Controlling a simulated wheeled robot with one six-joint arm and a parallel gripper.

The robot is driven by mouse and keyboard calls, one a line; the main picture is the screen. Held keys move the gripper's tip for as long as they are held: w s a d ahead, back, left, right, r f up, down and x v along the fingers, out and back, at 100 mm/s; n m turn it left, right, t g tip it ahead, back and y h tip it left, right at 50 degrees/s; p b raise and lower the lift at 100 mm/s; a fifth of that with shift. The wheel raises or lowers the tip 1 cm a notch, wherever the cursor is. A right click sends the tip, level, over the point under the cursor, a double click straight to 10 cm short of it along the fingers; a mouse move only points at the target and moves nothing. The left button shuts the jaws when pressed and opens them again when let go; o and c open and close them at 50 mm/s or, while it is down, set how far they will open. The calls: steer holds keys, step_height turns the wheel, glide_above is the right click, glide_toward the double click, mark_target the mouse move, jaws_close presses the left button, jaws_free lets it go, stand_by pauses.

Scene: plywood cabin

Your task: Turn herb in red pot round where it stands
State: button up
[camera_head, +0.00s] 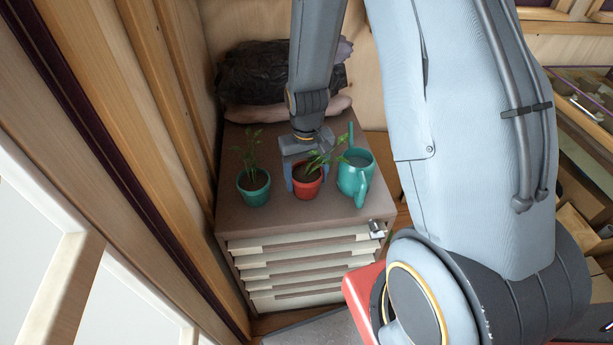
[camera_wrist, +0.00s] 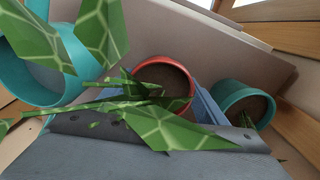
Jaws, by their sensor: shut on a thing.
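The red pot (camera_head: 307,187) with a leafy herb (camera_head: 323,158) stands upright on top of a drawer cabinet (camera_head: 290,216), between a teal pot and a teal watering can. My gripper (camera_head: 304,176) is lowered around the red pot, its blue fingers at the pot's sides, and is shut on it. In the wrist view the red pot (camera_wrist: 179,72) sits between the blue fingers, with one finger (camera_wrist: 207,108) plain to see. Green patterned leaves (camera_wrist: 170,128) hang over the gripper body and hide the other finger in part.
A teal pot with a plant (camera_head: 254,191) stands close on the left. A teal watering can (camera_head: 355,176) stands close on the right. A black bag (camera_head: 255,75) lies at the back. A wooden wall (camera_head: 150,110) borders the cabinet's left side. The cabinet top's front strip is clear.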

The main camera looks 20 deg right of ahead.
steer(key=shift+f, duration=0.25)
steer(key=o, duration=1.4)
steer(key=shift+r, duration=0.1)
step_height(320, 180, up, 6)
steer(key=shift+w+b, duration=0.1)
steer(key=shift+b, duration=0.6)
steer(key=shift+r, duration=0.9)
steer(key=shift+t, duration=0.6)
steer(key=s+r, duration=0.2)
steer(key=s, duration=0.1)
steer(key=s+r, duration=0.3)
steer(key=s, duration=0.1)
steer(key=s+r, duration=0.2)
steer(key=s, duration=0.2)
steer(key=shift+s+r, duration=0.1)
steer(key=shift+r, duration=0.15)
